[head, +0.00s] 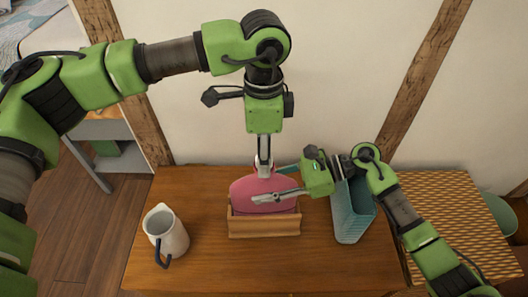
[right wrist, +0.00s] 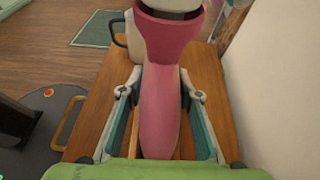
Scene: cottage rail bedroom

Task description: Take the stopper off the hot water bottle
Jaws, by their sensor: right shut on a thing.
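The pink hot water bottle (head: 258,190) stands upright in a wooden holder (head: 264,226) on the table. My right gripper (head: 260,197) is shut on its body, and in the right wrist view a finger lies along each side of the bottle (right wrist: 160,110). Its funnel-shaped neck (right wrist: 170,35) is at the top of that view. My left gripper (head: 264,162) points straight down at the bottle's top, its fingers close together. A small pale part shows around its fingertips. I cannot make out the stopper clearly or tell whether the fingers hold it.
A white jug (head: 165,234) with a dark blue handle stands left of the holder. A teal ribbed container (head: 350,215) stands to the right, close to my right arm. A woven patterned surface (head: 450,215) is at far right. The table (head: 215,262) is clear in front.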

